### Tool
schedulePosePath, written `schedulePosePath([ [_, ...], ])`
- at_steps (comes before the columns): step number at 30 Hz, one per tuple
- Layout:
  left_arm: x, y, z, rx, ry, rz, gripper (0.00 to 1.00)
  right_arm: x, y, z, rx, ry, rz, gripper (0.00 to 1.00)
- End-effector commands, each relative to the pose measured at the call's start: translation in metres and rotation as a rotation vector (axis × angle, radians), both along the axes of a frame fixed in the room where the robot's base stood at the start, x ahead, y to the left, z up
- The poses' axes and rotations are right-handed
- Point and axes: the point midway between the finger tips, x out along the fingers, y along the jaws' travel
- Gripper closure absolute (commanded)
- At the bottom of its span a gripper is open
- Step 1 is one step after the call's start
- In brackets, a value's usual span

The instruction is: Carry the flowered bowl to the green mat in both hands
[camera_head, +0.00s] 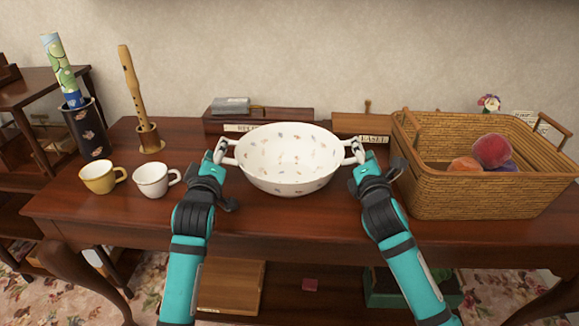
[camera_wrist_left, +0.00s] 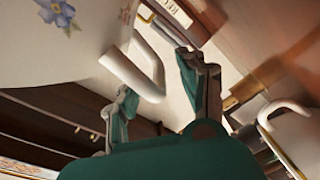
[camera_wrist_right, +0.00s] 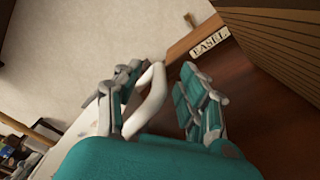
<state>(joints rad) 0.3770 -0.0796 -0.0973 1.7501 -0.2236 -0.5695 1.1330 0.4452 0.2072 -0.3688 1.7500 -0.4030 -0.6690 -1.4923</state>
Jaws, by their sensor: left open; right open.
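The white bowl with small flowers (camera_head: 287,155) stands upright on the dark wooden table, with a loop handle on each side. My left gripper (camera_head: 214,158) is open at the bowl's left handle. In the left wrist view the white handle (camera_wrist_left: 135,72) reaches toward the gap between the fingers (camera_wrist_left: 155,78). My right gripper (camera_head: 358,160) is open at the bowl's right handle. In the right wrist view that handle (camera_wrist_right: 151,98) lies between the fingers (camera_wrist_right: 158,75), closer to the left-hand finger. I cannot make out a green mat in these views.
A yellow cup (camera_head: 98,179) and a white cup (camera_head: 152,180) stand left of my left gripper. A flute on a stand (camera_head: 150,139) and a dark vase (camera_head: 88,130) are behind them. A wicker basket (camera_head: 480,194) with balls is close on the right. Boxes (camera_head: 262,114) lie behind the bowl.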

Motion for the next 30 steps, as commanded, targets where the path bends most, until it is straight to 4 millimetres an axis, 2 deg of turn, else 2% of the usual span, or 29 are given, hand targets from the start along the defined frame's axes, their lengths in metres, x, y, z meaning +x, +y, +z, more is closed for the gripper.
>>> schedulePosePath([
  [6, 0.016, 0.000, 0.001, 0.000, -0.001, -0.001, 0.59, 0.016, 0.000, 0.000, 0.001, -0.001, 0.001, 0.59],
  [15, 0.017, 0.000, 0.000, 0.000, -0.001, -0.001, 0.59, 0.017, 0.000, 0.000, 0.001, 0.000, 0.000, 0.59],
  [25, 0.017, 0.000, 0.000, 0.000, 0.000, 0.000, 1.00, 0.017, 0.000, 0.000, 0.001, 0.000, 0.000, 1.00],
  [30, 0.017, 0.000, 0.000, 0.000, 0.001, 0.001, 1.00, 0.017, 0.000, 0.000, 0.001, 0.001, -0.001, 1.00],
])
